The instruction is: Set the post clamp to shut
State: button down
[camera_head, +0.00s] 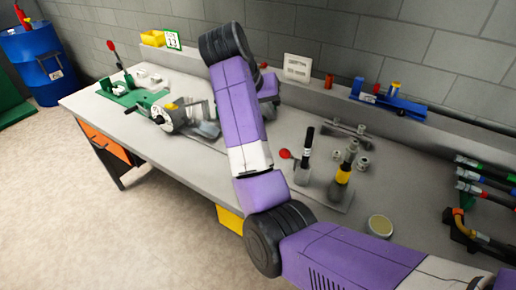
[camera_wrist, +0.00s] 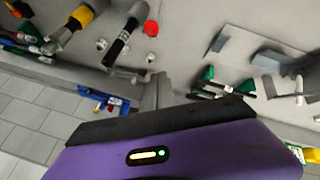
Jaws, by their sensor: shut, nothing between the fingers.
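I cannot tell for certain which fixture is the post clamp. On the bench, a black-handled tool (camera_head: 307,145) stands upright beside a red knob (camera_head: 285,153). A yellow-and-black-handled tool (camera_head: 342,180) stands to its right. In the wrist view the black handle (camera_wrist: 121,43), red knob (camera_wrist: 151,28) and yellow-banded handle (camera_wrist: 72,25) lie beyond my fingers, towards the top. My gripper (camera_wrist: 157,82) is shut and empty, apart from these handles. In the head view my arm hides its fingertips.
A green fixture (camera_head: 130,95) with a red-tipped lever and a grey round device (camera_head: 172,118) stand at the bench's left. A blue fixture (camera_head: 388,100) is on the back ledge. Hoses (camera_head: 480,190) are at the right. A round tin (camera_head: 380,226) sits near the front edge.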

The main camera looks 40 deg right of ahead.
aim_at(288, 156)
jog(key=shift+s+d+f+p, duration=0.3)
jog(key=shift+d+f, duration=0.35)
jog(key=shift+f, duration=1.2)
jog(key=shift+s+d+f+p, duration=0.15)
jog(key=shift+s+d+f, duration=0.35)
jog(key=shift+f, duration=1.3)
jog(key=shift+s+d+f+p, duration=0.25)
jog(key=shift+d+f, duration=0.5)
jog(key=shift+f, duration=1.1)
jog(key=shift+f, duration=0.1)
